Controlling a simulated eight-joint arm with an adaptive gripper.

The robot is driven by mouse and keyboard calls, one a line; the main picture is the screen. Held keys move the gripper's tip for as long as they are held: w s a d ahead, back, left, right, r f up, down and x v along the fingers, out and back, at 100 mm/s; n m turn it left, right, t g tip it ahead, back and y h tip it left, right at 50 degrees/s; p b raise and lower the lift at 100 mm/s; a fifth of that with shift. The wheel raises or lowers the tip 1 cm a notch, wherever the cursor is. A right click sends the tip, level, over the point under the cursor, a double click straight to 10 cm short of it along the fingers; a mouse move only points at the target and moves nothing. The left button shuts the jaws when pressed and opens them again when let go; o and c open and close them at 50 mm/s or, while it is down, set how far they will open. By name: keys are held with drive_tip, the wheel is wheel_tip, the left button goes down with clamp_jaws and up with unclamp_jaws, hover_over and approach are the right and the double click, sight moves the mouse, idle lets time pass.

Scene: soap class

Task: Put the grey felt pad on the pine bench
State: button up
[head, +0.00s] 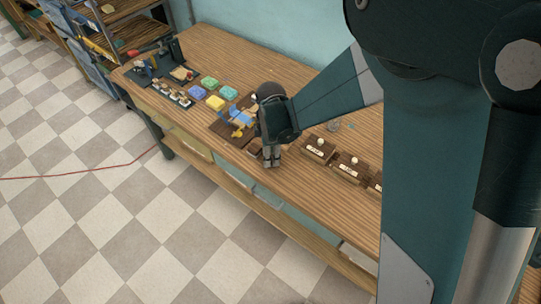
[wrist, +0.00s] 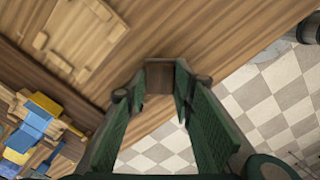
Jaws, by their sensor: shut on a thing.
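The pine bench (head: 225,45) is the long wooden worktop running across the head view, and its bare top also shows in the wrist view (wrist: 215,25). My gripper (head: 270,160) is over the bench near its front edge, pointing down. In the wrist view my gripper (wrist: 155,85) is shut on a small brown block (wrist: 159,77) at its fingertips. I cannot tell whether the block touches the bench. I cannot make out a grey felt pad in either view.
Left of my gripper is a brown board with blue and yellow pieces (head: 236,118). Coloured soap-like blocks (head: 209,82) and a dark rack (head: 170,92) stand farther left. Labelled brown boxes (head: 318,149) stand to the right. Checkered floor (head: 120,215) lies beyond the front edge.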

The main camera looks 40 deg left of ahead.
drive_tip(key=o, duration=0.9)
drive_tip(key=shift+r, duration=0.2)
wheel_tip(320, 180, up, 12)
drive_tip(key=p, duration=0.1)
drive_tip(key=shift+f, duration=0.1)
idle(0.6)
